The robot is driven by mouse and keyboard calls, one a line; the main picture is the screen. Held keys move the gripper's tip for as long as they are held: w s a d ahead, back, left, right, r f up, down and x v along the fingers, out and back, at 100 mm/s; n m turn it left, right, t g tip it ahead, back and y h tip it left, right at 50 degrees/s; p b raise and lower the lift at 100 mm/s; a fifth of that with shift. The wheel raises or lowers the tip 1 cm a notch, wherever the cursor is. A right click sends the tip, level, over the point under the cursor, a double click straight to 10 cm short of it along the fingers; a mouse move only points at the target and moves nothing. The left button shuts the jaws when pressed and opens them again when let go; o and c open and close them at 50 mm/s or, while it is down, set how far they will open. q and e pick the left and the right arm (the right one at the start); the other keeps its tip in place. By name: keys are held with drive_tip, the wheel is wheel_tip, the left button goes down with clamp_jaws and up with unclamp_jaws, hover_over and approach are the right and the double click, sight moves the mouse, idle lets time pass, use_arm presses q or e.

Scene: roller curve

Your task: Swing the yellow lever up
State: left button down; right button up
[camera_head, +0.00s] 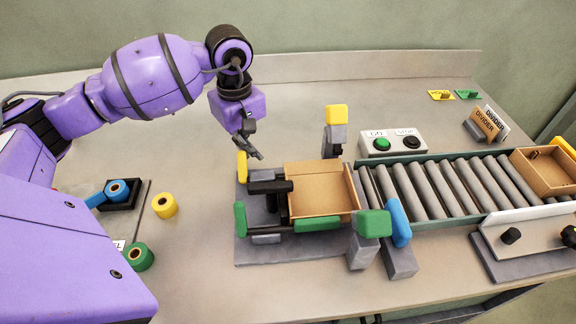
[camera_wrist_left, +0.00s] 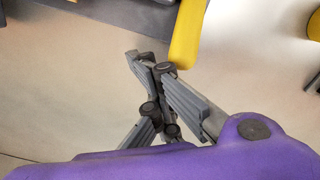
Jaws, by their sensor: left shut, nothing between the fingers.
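The yellow lever (camera_head: 241,166) stands at the back left corner of the grey fixture plate (camera_head: 262,256), beside the open cardboard box (camera_head: 320,181). In the left wrist view the yellow lever (camera_wrist_left: 188,35) shows at the top, just beyond the fingers. My left gripper (camera_head: 257,154) is shut and empty, close to the lever on its right in the head view. In the left wrist view my left gripper (camera_wrist_left: 158,72) has its fingers together near the lever's lower end. I cannot tell whether they touch. My right gripper is out of view.
A yellow-topped post (camera_head: 337,116) stands behind the box. Green parts (camera_head: 239,218) and a dark clamp mechanism (camera_head: 270,187) sit around it. A roller conveyor (camera_head: 440,189) runs right. Coloured rolls (camera_head: 165,205) lie left of the plate. The table behind the gripper is clear.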

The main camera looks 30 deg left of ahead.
use_arm(q)
drive_tip(key=shift+s+a+f, duration=0.15)
drive_tip(key=shift+s+a, duration=0.05)
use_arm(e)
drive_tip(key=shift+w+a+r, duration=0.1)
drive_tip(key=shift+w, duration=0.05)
use_arm(q)
drive_tip(key=shift+s+d, duration=0.1)
drive_tip(key=shift+s, duration=0.05)
